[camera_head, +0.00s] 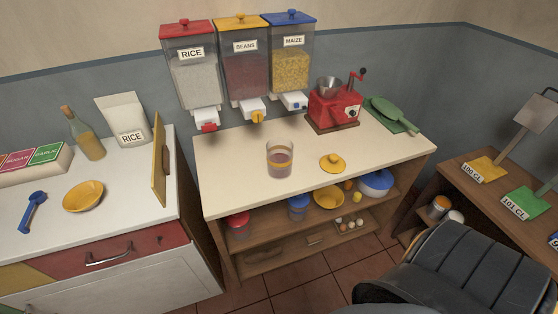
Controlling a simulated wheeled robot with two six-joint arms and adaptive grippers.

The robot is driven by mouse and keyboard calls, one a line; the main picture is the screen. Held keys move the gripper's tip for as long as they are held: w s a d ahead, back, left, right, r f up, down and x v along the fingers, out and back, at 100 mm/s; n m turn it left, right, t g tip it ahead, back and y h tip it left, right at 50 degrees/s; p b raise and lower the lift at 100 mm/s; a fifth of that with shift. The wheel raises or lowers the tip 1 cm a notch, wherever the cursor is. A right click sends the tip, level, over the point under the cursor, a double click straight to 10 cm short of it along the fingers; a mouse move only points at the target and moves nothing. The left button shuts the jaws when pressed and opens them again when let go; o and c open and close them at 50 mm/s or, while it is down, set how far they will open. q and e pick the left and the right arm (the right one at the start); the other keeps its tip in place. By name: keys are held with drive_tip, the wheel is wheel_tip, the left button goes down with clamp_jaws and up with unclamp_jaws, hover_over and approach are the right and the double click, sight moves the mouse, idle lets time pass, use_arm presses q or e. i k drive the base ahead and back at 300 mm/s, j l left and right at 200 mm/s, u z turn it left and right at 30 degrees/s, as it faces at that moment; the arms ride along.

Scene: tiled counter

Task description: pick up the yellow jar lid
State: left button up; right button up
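The yellow jar lid (332,163) lies flat on the pale top of the middle counter, knob upward. It is right of a clear glass jar (279,160) that has no lid on it and holds something dark reddish-brown. The lid and the jar stand apart, with bare counter between them. Nothing covers the lid. Neither of my grippers shows in the head view.
Behind are the rice (192,80), beans (245,75) and maize (290,70) dispensers. A red grinder (333,108) and a green scoop (388,114) stand at the back right. An upright wooden board (159,165) edges the left counter. The counter around the lid is clear.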

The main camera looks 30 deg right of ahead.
sight(330, 163)
drive_tip(key=z, duration=1.55)
drive_tip(key=i+l+u, duration=0.15)
drive_tip(key=l, duration=0.25)
drive_tip(key=i+l+u, duration=0.1)
drive_tip(key=i+l, duration=0.2)
drive_tip(key=i+l+u, duration=0.15)
drive_tip(key=l, duration=0.35)
